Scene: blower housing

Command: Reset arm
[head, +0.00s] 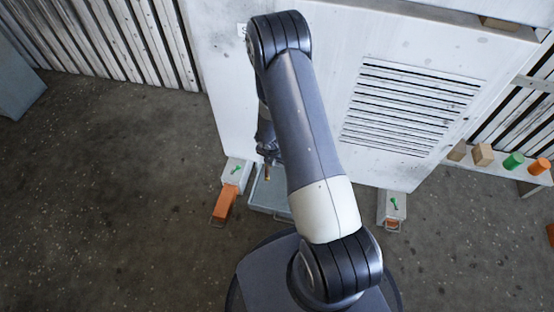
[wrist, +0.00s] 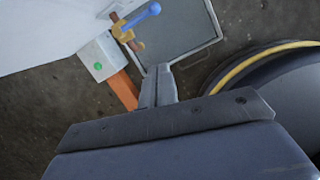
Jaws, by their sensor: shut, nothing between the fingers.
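My gripper (wrist: 158,72) shows in the wrist view with its two grey fingers together and nothing between them.
A light block with a green part (head: 238,170) and an orange bar (head: 224,204) stands left of the tray. A similar block (head: 391,207) stands right. A white bench (head: 490,171) at right carries wooden blocks, a green cylinder (head: 513,161) and an orange cylinder (head: 539,166).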

